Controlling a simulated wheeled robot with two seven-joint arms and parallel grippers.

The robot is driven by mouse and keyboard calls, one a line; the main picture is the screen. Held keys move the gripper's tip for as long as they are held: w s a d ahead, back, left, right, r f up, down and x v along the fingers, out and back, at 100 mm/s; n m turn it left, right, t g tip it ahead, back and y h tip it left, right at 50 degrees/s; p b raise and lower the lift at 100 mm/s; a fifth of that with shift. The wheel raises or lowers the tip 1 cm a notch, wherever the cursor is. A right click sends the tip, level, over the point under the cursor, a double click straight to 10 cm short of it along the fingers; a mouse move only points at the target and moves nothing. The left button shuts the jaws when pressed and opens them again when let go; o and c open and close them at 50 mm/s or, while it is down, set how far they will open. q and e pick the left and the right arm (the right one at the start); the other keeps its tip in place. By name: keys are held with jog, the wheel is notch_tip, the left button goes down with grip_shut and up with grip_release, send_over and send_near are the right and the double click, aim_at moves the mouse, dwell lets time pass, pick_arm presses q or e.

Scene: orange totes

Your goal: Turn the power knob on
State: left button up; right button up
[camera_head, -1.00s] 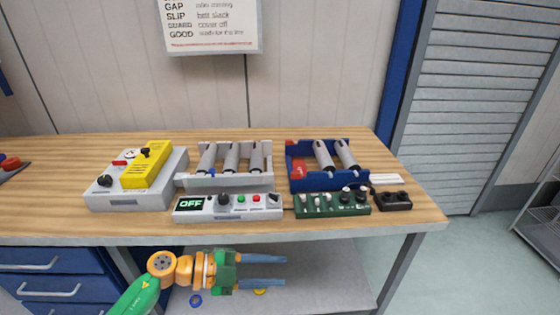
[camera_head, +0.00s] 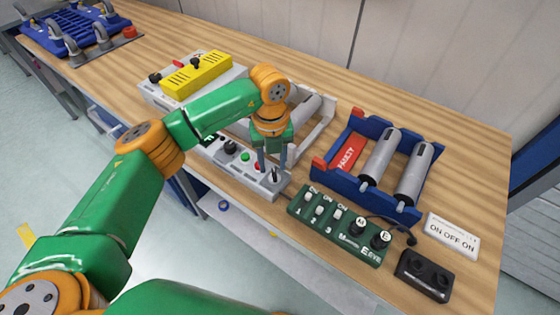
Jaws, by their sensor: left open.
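The grey control box (camera_head: 230,168) stands at the front edge of the wooden workbench. It has a dark knob (camera_head: 230,147), a green button (camera_head: 245,157), a red button (camera_head: 260,167) and a second dark knob (camera_head: 275,176) at its right end. I cannot read a label saying which is the power knob. My left gripper (camera_head: 274,167) is open, pointing down over the right end of the box, its fingers around or just above the end knob. Contact cannot be told. My left arm largely hides the box's display. My right gripper is not in view.
A green switch box (camera_head: 338,228) stands close on the right. Behind it is a blue tray (camera_head: 355,190) with grey rollers. A black two-button box (camera_head: 424,276) and a white ON OFF ON plate (camera_head: 452,236) lie further right. A yellow-topped unit (camera_head: 197,73) stands left.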

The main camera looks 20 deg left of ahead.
aim_at(274, 176)
pick_arm(q)
notch_tip(274, 176, down, 2)
jog(key=shift+a+f, duration=0.15)
jog(key=shift+f, duration=0.05)
jog(key=shift+w+d+f, duration=0.1)
jog(key=shift+d+f, duration=0.1)
jog(key=shift+f, duration=0.05)
jog(key=shift+w+d, duration=0.1)
jog(key=shift+d, duration=0.15)
jog(key=shift+a, duration=0.15)
grip_shut()
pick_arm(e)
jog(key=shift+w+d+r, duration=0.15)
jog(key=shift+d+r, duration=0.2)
